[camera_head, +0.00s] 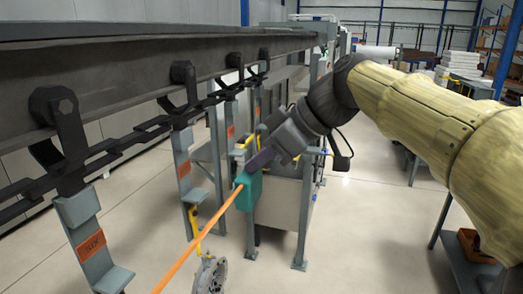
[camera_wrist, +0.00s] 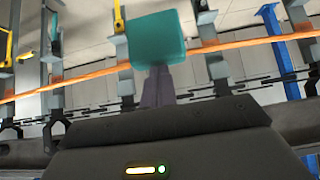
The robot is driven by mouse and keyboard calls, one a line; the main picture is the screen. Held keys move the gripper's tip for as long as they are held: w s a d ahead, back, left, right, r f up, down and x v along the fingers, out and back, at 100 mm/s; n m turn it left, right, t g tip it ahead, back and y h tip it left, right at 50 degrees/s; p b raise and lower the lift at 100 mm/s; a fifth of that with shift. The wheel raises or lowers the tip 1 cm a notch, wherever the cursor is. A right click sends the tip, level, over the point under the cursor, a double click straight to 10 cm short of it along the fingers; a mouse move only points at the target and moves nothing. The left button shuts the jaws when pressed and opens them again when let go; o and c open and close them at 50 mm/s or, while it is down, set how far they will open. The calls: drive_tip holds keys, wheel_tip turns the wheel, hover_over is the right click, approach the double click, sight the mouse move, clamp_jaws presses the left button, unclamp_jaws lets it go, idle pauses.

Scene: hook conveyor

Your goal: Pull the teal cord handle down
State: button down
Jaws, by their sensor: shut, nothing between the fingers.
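The teal cord handle (camera_head: 249,191) is a small block on an orange cord (camera_head: 200,241) that runs down to the lower left in the head view. In the wrist view the teal handle (camera_wrist: 156,38) lies just beyond my fingertips, with the orange cord passing on both sides of it. My gripper (camera_head: 252,168) reaches down from the upper right, and its purple-grey fingertips are right at the top of the handle. The fingers (camera_wrist: 157,86) are shut together with nothing between them. I cannot tell whether they touch the handle.
An overhead rail (camera_head: 130,75) with a black chain and hanging hooks runs along the left. Grey carriers with orange labels (camera_head: 90,245) hang from it close by. A metal frame cabinet (camera_head: 285,195) stands behind the handle. The floor at right of centre is open.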

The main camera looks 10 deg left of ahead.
drive_tip(key=shift+f, duration=0.55)
drive_tip(key=shift+d, duration=0.1)
drive_tip(key=shift+s+r, duration=0.1)
drive_tip(key=a+r+v, duration=0.2)
drive_tip(key=v, duration=1.1)
drive_tip(key=shift+a, duration=0.1)
